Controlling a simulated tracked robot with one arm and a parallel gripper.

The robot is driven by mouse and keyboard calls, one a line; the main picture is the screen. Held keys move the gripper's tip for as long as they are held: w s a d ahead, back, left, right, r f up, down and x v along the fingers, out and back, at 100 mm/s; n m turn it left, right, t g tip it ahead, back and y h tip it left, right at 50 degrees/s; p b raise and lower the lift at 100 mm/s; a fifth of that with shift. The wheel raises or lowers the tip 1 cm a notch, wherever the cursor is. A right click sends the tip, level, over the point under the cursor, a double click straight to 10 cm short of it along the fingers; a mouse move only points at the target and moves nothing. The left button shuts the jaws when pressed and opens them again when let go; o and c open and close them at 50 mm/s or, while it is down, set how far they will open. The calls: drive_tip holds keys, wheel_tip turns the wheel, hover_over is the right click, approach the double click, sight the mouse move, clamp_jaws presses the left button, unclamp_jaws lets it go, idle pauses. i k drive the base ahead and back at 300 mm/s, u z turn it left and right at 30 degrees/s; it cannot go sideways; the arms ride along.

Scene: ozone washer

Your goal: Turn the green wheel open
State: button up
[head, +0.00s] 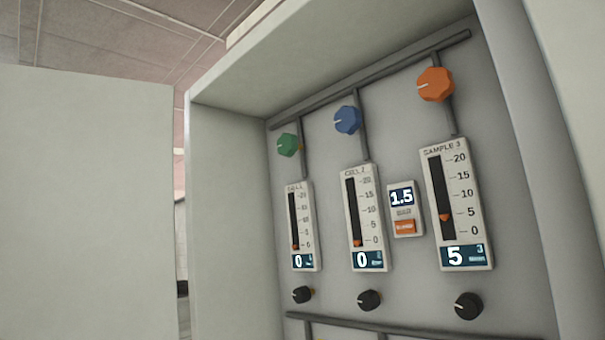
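The green wheel (288,145) is a small faceted knob at the upper left of the panel, inside an open cabinet. A pale pointer line on it points left. It sits on a grey pipe above the leftmost gauge (301,226), whose display reads 0 and whose orange marker is at the bottom of its scale. My gripper is not in view, and nothing touches the wheel.
A blue knob (348,120) and an orange knob (435,84) sit to the right. The middle gauge (364,218) reads 0; the Sample 3 gauge (457,205) reads 5. A small display (402,197) reads 1.5. Black knobs (369,300) line the bottom. The cabinet door (90,210) stands open at left.

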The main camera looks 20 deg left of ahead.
sight(287, 145)
drive_tip(key=z, duration=0.2)
drive_tip(key=k, duration=1.05)
drive_tip(key=u, duration=0.65)
drive_tip(key=i, duration=1)
drive_tip(key=z, duration=0.05)
